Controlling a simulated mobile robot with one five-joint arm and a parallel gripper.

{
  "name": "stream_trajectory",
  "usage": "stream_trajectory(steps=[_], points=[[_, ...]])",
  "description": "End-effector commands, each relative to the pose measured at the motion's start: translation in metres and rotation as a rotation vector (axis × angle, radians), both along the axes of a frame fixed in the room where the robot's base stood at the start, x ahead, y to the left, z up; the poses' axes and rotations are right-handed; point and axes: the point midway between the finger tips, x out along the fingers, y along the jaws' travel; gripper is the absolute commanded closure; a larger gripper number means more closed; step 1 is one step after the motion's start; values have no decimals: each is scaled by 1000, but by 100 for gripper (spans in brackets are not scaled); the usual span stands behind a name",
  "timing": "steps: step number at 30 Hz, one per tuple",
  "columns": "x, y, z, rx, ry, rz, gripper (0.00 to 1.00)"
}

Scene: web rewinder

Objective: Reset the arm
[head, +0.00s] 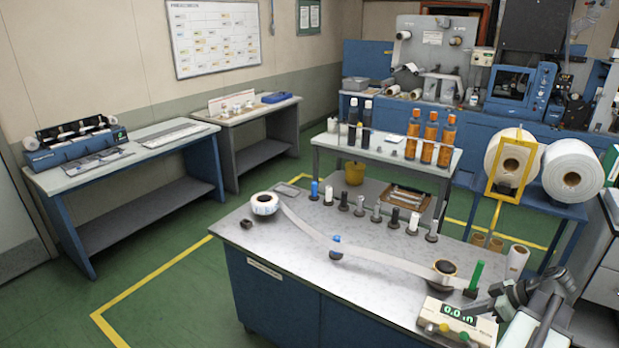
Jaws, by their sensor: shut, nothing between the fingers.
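My gripper (482,306) is at the lower right, low over the front right corner of the grey-topped blue bench (300,262). It points left, just behind the pale box with a green digital display (455,322). Its fingers are small and dark in this view, and they look closed with nothing held. My grey and black arm is folded beside it at the right. Whether the fingertips touch the box or the bench top cannot be told.
A white web runs from the left roll (265,204) past a blue-topped post (336,248) to the dark-cored right roll (444,275). A green upright block (477,275) stands close to my gripper. Several short posts line the bench's back edge. Green floor is clear at left.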

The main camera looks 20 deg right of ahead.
Motion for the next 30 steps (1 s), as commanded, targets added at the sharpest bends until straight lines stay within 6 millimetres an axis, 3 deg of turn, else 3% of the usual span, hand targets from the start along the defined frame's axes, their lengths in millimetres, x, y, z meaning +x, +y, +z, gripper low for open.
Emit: stream_trajectory(steps=[2, 5, 9, 13, 18, 21, 24, 27, 30], points=[[31, 23, 0, 0, -1, 68, 100], [89, 78, 0, 0, 0, 208, 100], [157, 181, -5, -18, 27, 436, 100], [194, 280, -14, -51, 103, 596, 100], [209, 393, -29, -105, 266, 654, 100], [208, 440, -36, -148, 357, 621, 100], [204, 476, -43, -195, 440, 547, 100], [198, 500, -48, -247, 518, 408, 100], [195, 500, -51, -278, 575, 217, 100]])
